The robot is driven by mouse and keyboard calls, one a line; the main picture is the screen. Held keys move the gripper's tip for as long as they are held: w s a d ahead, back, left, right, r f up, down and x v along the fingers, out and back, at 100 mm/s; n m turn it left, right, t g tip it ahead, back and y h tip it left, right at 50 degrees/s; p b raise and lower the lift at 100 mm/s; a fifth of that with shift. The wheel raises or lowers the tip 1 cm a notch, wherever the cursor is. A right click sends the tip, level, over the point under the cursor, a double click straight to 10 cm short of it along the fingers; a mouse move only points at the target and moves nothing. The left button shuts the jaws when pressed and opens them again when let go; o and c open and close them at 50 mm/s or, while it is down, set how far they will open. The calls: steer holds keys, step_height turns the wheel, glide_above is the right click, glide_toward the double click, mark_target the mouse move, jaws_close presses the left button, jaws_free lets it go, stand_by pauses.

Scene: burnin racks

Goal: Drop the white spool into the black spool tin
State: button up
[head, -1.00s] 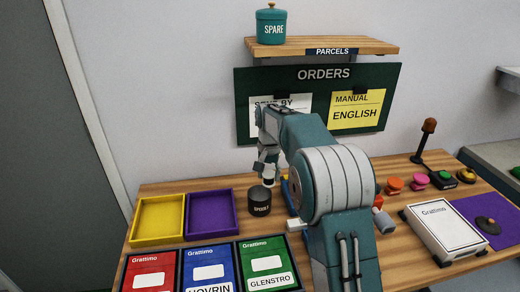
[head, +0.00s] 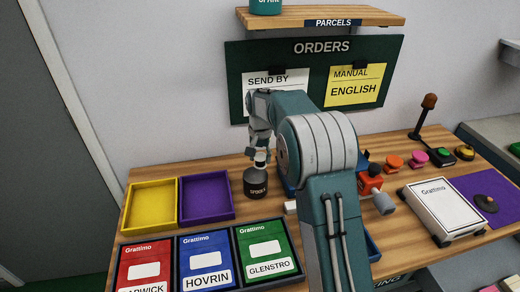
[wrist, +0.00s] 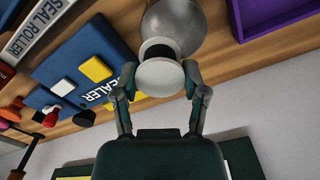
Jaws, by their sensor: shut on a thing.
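My gripper (wrist: 162,88) is shut on the white spool (wrist: 160,77), which has a dark middle between its pale flanges. In the head view my gripper (head: 260,154) points down and hangs close above the black spool tin (head: 257,186), with the spool small and pale at its tip. The tin stands upright on the bench, just right of the purple tray. In the wrist view a grey round vessel (wrist: 180,22), seemingly the tin, lies just beyond the spool, partly covered by it. The inside of the tin is hidden in the head view.
A yellow tray (head: 151,228) and a purple tray (head: 206,219) stand left of the tin. Red, blue and green Grattimo boxes line the front. A blue sealer (wrist: 88,62) is close beside my gripper, partly behind my arm. A white box (head: 443,212) lies right.

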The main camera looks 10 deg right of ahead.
mark_target(260, 156)
steer(key=shift+f, duration=0.5)
steer(key=o, duration=1.1)
step_height(260, 156, up, 12)
steer(key=shift+f, duration=0.1)
